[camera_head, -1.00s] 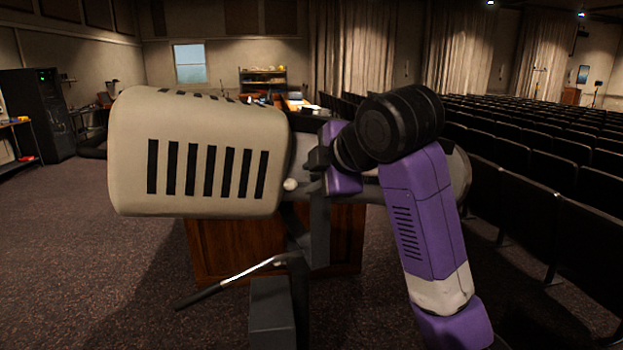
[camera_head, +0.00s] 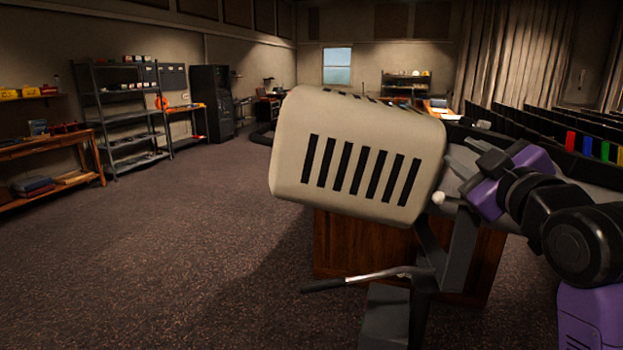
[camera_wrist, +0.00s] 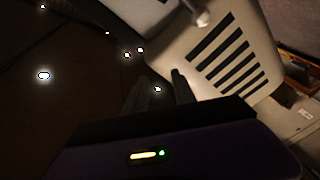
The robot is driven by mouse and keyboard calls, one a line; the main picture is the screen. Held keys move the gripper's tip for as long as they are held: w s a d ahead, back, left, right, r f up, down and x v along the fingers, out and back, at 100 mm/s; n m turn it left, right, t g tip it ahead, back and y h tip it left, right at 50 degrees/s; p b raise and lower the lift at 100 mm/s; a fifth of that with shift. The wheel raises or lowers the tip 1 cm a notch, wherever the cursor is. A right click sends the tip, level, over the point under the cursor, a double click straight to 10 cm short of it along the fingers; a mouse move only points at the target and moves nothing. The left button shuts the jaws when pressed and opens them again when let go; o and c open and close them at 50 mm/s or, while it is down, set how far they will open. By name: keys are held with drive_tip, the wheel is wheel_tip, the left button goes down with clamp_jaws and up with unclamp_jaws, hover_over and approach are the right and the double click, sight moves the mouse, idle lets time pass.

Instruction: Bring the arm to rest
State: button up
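My arm is purple and black and reaches in from the lower right of the head view. My gripper (camera_head: 459,152) is close to the right end of a cream slotted housing (camera_head: 350,160), pointing left. In the wrist view its two dark fingers (camera_wrist: 160,80) stand apart with nothing seen between them. The cream housing also shows in the wrist view (camera_wrist: 230,60), beyond the fingers. Whether the fingers touch it I cannot tell.
The housing sits on a dark stand (camera_head: 435,260) with a thin lever (camera_head: 360,278), before a wooden desk (camera_head: 350,245). Metal shelves (camera_head: 120,120) and a workbench (camera_head: 50,150) line the left wall. Seat rows are at right. The carpet (camera_head: 180,260) at left is clear.

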drive_tip(key=s+a+f+m+t+h, duration=0.25)
drive_tip(key=s+f+m, duration=0.75)
drive_tip(key=s+f, duration=0.9)
drive_tip(key=s+a+f+g, duration=0.1)
drive_tip(key=s+f+g, duration=0.1)
drive_tip(key=s+f, duration=0.4)
drive_tip(key=s+a+f+g+y, duration=0.1)
drive_tip(key=s+f, duration=0.5)
drive_tip(key=s, duration=0.8)
drive_tip(key=s+a+f+g, duration=0.1)
drive_tip(key=s+f+g, duration=0.2)
drive_tip(key=s+f, duration=0.3)
drive_tip(key=s, duration=0.4)
drive_tip(key=shift+s+a+f+n, duration=0.15)
drive_tip(key=shift+s+f+n, duration=0.05)
drive_tip(key=shift+s+n, duration=0.2)
drive_tip(key=shift+y, duration=0.25)
